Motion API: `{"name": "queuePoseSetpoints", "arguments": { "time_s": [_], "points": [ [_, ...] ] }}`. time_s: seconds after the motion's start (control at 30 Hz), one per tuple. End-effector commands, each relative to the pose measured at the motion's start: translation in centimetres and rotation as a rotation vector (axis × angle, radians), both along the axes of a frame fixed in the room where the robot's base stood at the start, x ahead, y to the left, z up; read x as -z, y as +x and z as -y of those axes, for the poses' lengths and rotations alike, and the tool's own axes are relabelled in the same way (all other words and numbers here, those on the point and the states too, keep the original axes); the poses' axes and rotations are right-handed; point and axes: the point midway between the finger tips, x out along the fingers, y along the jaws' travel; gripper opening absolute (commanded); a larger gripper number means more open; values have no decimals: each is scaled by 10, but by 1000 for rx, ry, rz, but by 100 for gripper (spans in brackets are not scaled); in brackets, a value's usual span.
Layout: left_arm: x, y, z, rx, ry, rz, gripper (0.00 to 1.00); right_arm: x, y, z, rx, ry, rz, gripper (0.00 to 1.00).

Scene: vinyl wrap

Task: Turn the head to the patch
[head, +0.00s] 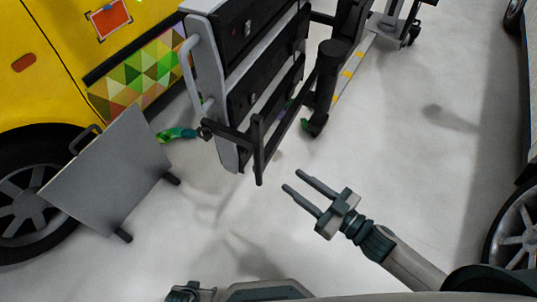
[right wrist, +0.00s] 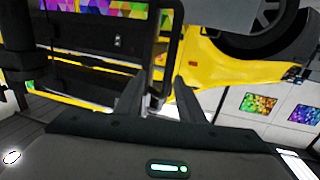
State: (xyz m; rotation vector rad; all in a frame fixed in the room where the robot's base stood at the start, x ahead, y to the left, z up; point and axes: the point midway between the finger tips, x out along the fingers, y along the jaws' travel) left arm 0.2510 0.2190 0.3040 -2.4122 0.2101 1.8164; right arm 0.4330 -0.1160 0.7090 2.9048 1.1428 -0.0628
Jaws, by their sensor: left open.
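A grey board (head: 112,170) stands tilted beside the car's wheel (head: 32,190). A black and grey cart (head: 245,60) stands in the middle, with a green-patterned piece (head: 175,134) near it. Pale floor (head: 430,110) is open to the right.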

Motion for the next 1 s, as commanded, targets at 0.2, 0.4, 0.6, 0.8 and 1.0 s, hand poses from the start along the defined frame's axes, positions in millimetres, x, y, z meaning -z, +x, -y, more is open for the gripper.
{"name": "queuePoseSetpoints", "arguments": {
  "time_s": [0.2, 0.4, 0.6, 0.8, 1.0],
  "points": [
    [1, -2, -3, -2, 4, -14, 58, -27, -15, -13, -74, 39, 31, 36],
    [1, -2, -3, -2, 4, -14, 58, -26, -15, -12, -72, 38, 31, 36],
    [0, -2, -3, -2, 5, -12, 58, -26, -13, -14, -70, 38, 30, 36],
    [-1, -1, -3, -2, 3, -3, 58, -27, -3, -23, -70, 38, 32, 36],
    [-5, 5, 1, 4, -3, 27, 58, -28, 15, -43, -70, 39, 33, 36]
  ]
}}
